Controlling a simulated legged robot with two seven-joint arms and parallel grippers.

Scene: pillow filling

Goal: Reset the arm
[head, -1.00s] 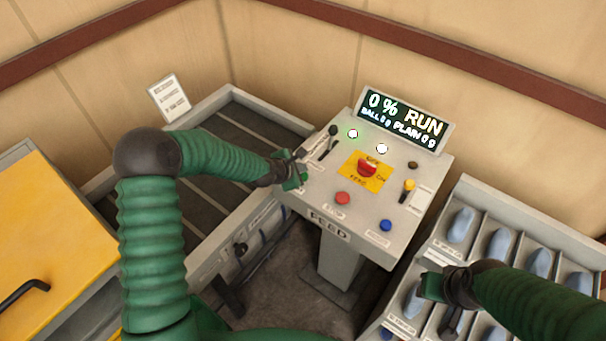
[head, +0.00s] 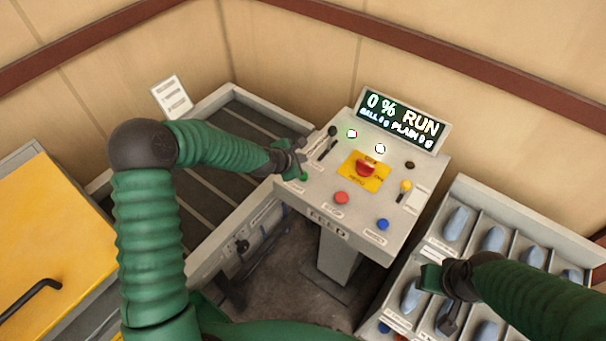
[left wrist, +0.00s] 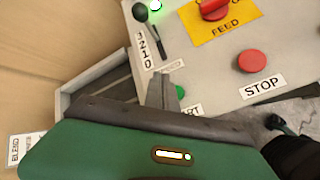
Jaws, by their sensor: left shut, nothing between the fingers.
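My left arm (head: 150,235) comes in from the left and bends over toward the control console. My left gripper (head: 300,163) is shut and empty above the console's left edge, just behind the green start button (head: 304,177). In the left wrist view its fingers (left wrist: 163,93) are together and partly cover the green button (left wrist: 180,91) and its label. My right gripper (head: 434,283) is over the divided bin at the lower right, and its jaw state is unclear.
The console (head: 315,200) has a red stop button (head: 341,198), a blue button (head: 383,224), a red rotary switch (head: 365,169) and levers. Its display (head: 401,120) reads "0% RUN". The bin rack (head: 500,200) holds several blue-grey pieces. A yellow-lidded box (head: 50,230) stands left.

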